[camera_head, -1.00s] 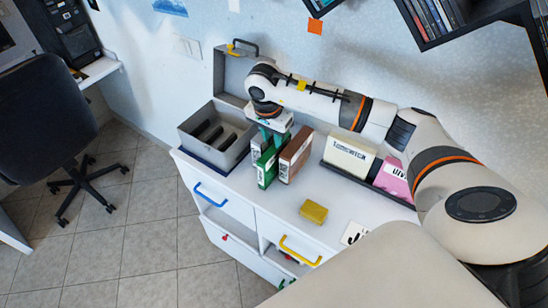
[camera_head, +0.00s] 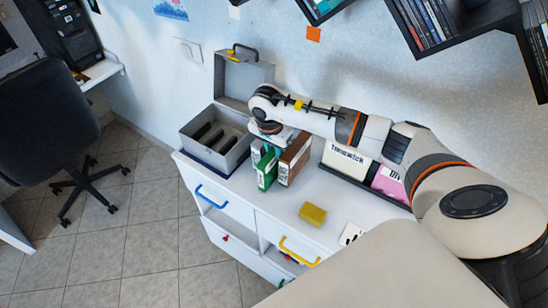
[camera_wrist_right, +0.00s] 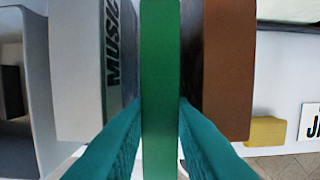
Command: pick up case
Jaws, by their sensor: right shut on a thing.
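A green case (camera_head: 267,172) stands upright on the white cabinet top, beside a brown case (camera_head: 295,158). In the right wrist view, my right gripper (camera_wrist_right: 160,112) has its teal fingers against both sides of the green case (camera_wrist_right: 160,60) and is shut on it. The brown case (camera_wrist_right: 228,70) is close on the right of it, and a pale case marked "MUSIC" (camera_wrist_right: 88,60) is on the left. My left gripper is not in view.
An open grey box (camera_head: 236,160) with slots stands to the left, its lid (camera_head: 243,80) raised. A cream case (camera_head: 347,160) and a pink case (camera_head: 391,184) stand to the right. A yellow block (camera_head: 313,214) lies in front. A dark shelf (camera_head: 445,40) hangs above.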

